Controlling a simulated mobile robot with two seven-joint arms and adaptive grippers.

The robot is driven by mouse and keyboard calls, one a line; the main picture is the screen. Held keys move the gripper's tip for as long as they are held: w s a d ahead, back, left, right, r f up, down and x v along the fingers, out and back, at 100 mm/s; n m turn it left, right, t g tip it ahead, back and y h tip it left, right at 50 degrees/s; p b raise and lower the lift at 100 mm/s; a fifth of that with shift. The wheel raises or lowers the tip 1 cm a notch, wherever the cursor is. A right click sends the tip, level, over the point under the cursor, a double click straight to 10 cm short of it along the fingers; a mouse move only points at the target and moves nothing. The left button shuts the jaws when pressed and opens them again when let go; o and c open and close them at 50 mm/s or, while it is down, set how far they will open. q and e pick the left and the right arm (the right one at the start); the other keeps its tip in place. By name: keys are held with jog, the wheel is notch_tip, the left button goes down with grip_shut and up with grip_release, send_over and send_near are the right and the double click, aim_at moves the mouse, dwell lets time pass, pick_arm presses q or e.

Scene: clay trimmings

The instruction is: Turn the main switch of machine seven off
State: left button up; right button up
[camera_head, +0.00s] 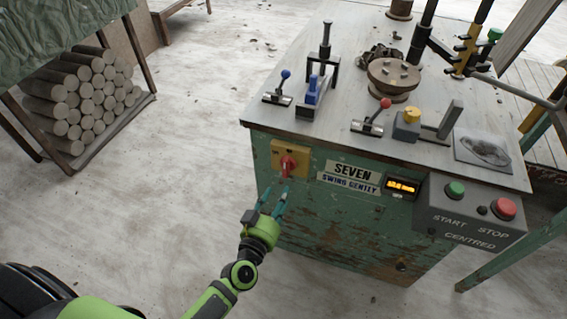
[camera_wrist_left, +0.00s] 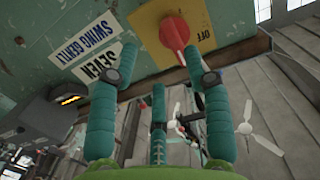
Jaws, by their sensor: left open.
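The main switch is a red rotary handle (camera_head: 287,167) on a yellow plate (camera_head: 303,153), on the front of the green machine labelled SEVEN (camera_head: 351,170). In the left wrist view the red handle (camera_wrist_left: 174,32) and its yellow plate (camera_wrist_left: 203,20) show at the top, with the word OFF readable at the plate's side. My left gripper (camera_head: 273,198) is open just below and in front of the switch. In the wrist view its teal fingers (camera_wrist_left: 160,70) spread below the handle, and I see no finger closed around it. My right gripper is not in view.
A grey box with green START (camera_head: 455,189) and red STOP (camera_head: 505,208) buttons juts out at the machine's right. Small levers with blue (camera_head: 286,74) and red (camera_head: 385,103) knobs stand on its top. The floor left of the machine is clear up to a rack of clay logs (camera_head: 84,97).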

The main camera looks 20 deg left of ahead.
aim_at(286, 167)
pick_arm(q)
jog(key=shift+t+y, duration=0.3)
jog(key=shift+t, duration=0.1)
jog(key=w+r, duration=0.2)
jog(key=w, duration=0.1)
jog(key=w+r, duration=0.1)
jog(key=shift+w+a+r, duration=0.15)
jog(key=shift+w+a, duration=0.1)
jog(key=shift+w, duration=0.1)
jog(key=shift+w+b, duration=0.35)
jog(key=shift+w, duration=1.35)
grip_shut()
jog(key=shift+n, duration=0.3)
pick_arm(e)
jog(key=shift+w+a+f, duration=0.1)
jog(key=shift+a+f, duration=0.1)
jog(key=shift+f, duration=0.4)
